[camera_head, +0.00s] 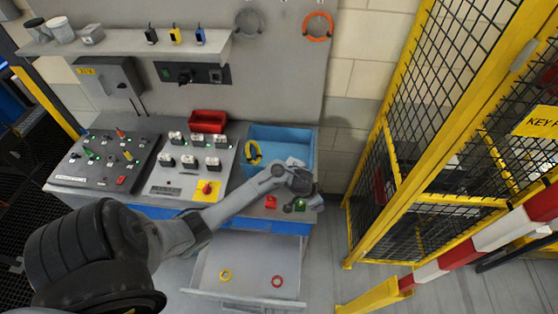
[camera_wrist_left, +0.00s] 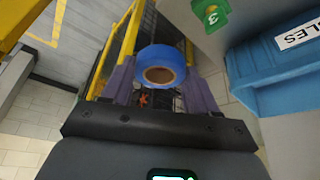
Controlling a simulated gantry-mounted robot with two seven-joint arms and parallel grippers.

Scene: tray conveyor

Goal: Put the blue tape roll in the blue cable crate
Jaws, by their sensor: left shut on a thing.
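The blue tape roll (camera_wrist_left: 160,58) is between the fingers of my left gripper (camera_wrist_left: 158,85) in the left wrist view, with its brown core facing the camera. The gripper is shut on it. In the head view my left gripper (camera_head: 304,188) is at the front right corner of the bench, just in front of the blue cable crate (camera_head: 312,150); the roll cannot be made out there. The crate's labelled side (camera_wrist_left: 262,65) shows at the right of the left wrist view, apart from the roll. A yellow coil (camera_head: 253,153) hangs at the crate's left side. My right gripper is not in view.
A red bin (camera_head: 207,121) stands left of the crate. Switch panels (camera_head: 100,160) cover the bench's left. An open drawer (camera_head: 205,270) below holds a yellow ring (camera_head: 225,275) and a red ring (camera_head: 277,281). A yellow mesh fence (camera_head: 400,150) stands at the right.

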